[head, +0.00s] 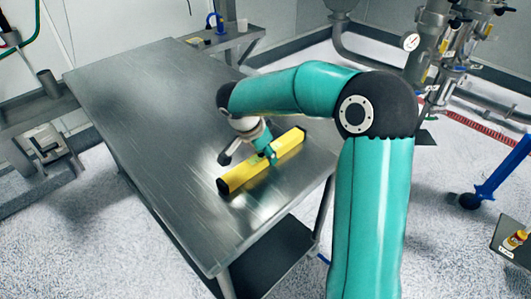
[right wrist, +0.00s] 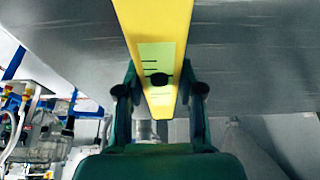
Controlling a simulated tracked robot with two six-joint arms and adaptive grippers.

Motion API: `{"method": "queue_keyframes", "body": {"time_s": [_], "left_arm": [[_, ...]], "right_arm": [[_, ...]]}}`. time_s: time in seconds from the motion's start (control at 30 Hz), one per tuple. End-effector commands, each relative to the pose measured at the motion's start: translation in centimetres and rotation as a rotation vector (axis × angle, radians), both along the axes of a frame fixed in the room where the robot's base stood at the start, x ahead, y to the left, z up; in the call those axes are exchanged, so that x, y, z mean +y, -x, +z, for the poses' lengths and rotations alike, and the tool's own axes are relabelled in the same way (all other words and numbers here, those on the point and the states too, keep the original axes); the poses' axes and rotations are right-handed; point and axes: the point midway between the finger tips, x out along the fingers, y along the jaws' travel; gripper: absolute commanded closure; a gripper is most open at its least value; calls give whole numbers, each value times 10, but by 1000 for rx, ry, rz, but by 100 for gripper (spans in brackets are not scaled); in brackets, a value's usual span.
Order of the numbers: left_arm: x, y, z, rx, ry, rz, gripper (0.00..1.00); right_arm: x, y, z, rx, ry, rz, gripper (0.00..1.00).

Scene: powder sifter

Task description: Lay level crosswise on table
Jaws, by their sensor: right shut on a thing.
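The yellow level (head: 242,177) with black ends is at the near end of the steel table (head: 140,95). It lies slanted in the head view, its left end nearer the front and its right end near the table's right edge. My right gripper (head: 267,158) is shut on the level near its middle. In the right wrist view the level (right wrist: 158,20) runs between the two fingers (right wrist: 160,90), with its pale green window showing. I cannot tell whether its underside touches the tabletop. My left gripper is not in view.
The rest of the tabletop is bare. A side shelf (head: 238,37) with a blue item (head: 215,22) stands behind the far end. A metal fixture (head: 42,148) is left of the table. Pipes and a gauge (head: 410,41) stand at the back right.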

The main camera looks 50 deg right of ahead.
Motion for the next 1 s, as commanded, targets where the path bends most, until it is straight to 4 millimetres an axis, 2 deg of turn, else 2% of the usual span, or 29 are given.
{"method": "queue_keyframes", "body": {"time_s": [0.23,0.27,0.4,0.8,1.0], "left_arm": [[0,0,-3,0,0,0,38],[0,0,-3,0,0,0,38],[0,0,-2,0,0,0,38],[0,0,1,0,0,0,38],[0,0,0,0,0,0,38]], "right_arm": [[0,0,-1,-1,1,0,100],[0,0,-2,0,0,0,62],[0,0,-1,0,0,0,38],[0,0,3,-1,0,0,38],[10,-2,27,-5,1,2,38]]}}
